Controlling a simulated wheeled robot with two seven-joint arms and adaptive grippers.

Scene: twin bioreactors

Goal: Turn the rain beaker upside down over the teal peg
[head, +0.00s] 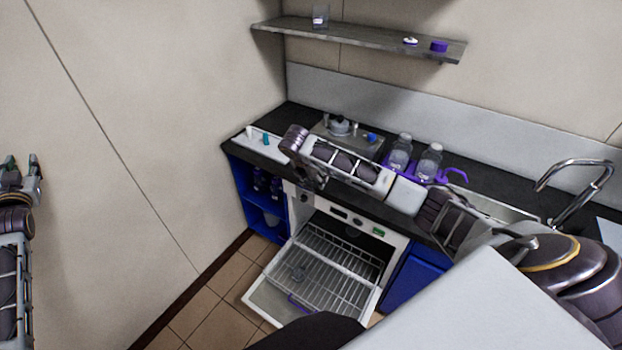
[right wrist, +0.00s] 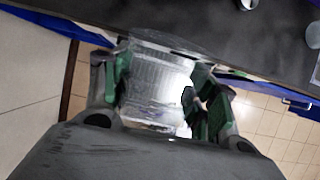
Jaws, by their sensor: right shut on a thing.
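My right gripper (right wrist: 155,88) is shut on a clear beaker (right wrist: 158,78), seen between its fingers in the right wrist view. No label shows on the beaker, and I cannot tell which way its mouth points. The teal peg (head: 266,139) stands upright on a white tray (head: 272,150) at the left end of the counter in the head view. My right arm reaches across the counter front, its hand just right of the tray; the hand mostly hides the beaker there. My left gripper (head: 23,165) is open and empty at the far left, away from the counter.
A white peg (head: 249,131) shares the tray. The dishwasher door (head: 270,303) hangs open below, its rack (head: 335,262) out. Two bottles (head: 400,150) stand in a purple holder behind my right arm. A tap (head: 580,175) is at right. A wall shelf (head: 365,38) holds another clear vessel (head: 320,16).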

